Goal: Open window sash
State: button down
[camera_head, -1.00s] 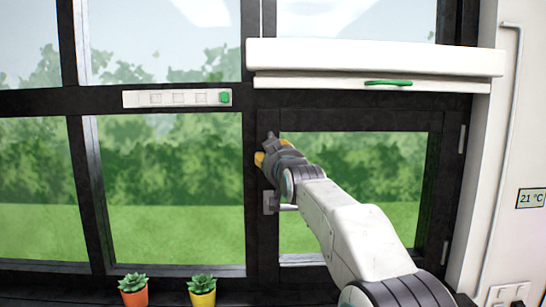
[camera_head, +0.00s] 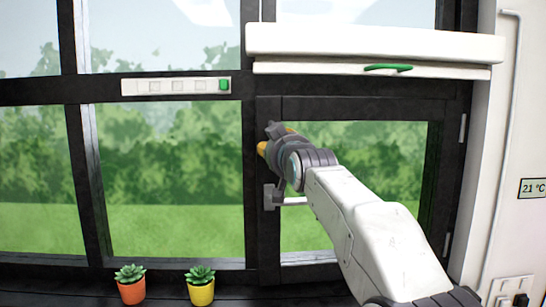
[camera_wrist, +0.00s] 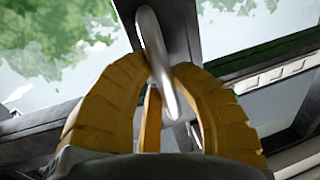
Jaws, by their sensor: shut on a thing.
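The window sash (camera_head: 440,180) is a dark-framed pane on the right of the large window, with hinges on its right side. In the head view it looks shut or nearly so; I cannot tell if there is a slight gap. Its grey handle (camera_head: 270,197) sits on the left stile, with a lever pointing right, partly behind my arm. My gripper (camera_head: 264,148) has yellow fingers and appears at the left stile, above the handle's base. In the wrist view my gripper (camera_wrist: 162,85) is closed around the silver handle bar (camera_wrist: 157,55).
A white blind box (camera_head: 370,42) with a green pull (camera_head: 388,68) hangs above the sash. A white switch strip (camera_head: 175,87) is left of it. Orange (camera_head: 131,292) and yellow (camera_head: 201,294) plant pots stand on the sill. A thermometer display (camera_head: 532,188) is at right.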

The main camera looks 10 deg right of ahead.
jog(key=s+b, duration=0.3)
jog(key=s, duration=0.2)
jog(key=shift+f, duration=0.15)
jog(key=c, duration=1)
grip_release()
jog(key=s, duration=1.2)
